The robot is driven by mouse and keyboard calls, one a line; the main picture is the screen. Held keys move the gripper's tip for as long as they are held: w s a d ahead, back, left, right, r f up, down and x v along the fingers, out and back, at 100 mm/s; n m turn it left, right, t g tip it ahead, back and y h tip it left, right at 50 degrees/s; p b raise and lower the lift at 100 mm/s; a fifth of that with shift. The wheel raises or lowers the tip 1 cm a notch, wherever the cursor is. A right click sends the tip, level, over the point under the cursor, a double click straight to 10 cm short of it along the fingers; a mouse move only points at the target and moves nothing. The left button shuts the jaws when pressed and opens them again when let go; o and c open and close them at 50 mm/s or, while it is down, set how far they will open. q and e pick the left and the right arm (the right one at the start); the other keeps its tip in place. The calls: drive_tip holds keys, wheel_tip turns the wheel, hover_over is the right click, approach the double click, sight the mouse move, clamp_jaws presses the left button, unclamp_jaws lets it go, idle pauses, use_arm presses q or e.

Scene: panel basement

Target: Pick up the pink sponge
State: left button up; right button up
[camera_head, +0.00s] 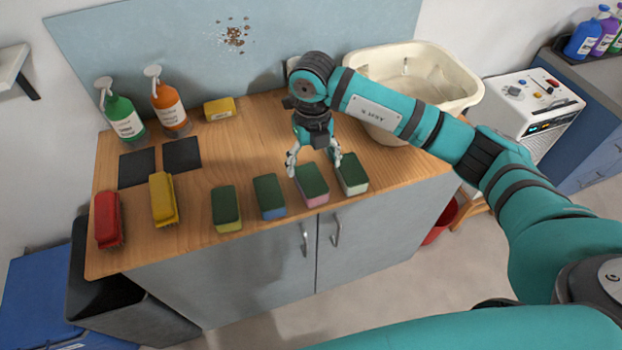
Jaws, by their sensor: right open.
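The pink sponge (312,197) has a dark green top and a pink side. It lies near the front edge of the wooden counter, third from the left in a row of sponges. My right gripper (314,166) points down just behind and above it. The gripper is open, with one fingertip to the left of the sponge's far end and the other to the right, near the white sponge. I cannot tell whether the fingers touch anything. My left gripper is not in view.
Close neighbours are a blue sponge (270,196) on the left and a white sponge (352,174) on the right. A yellow sponge (227,209), red brush (108,219) and yellow brush (163,199) lie further left. A cream basin (440,65) stands behind my right arm.

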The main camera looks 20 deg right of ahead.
sight(310, 176)
drive_tip(key=f+p, duration=0.1)
drive_tip(key=f, duration=0.2)
drive_tip(key=f+p, duration=0.1)
drive_tip(key=f, duration=0.1)
drive_tip(key=shift+a+f+p, duration=0.2)
drive_tip(key=shift+a+p, duration=0.1)
drive_tip(key=shift+p, duration=0.05)
drive_tip(key=shift+f, duration=0.35)
drive_tip(key=shift+c, duration=0.4)
drive_tip(key=c, duration=0.8)
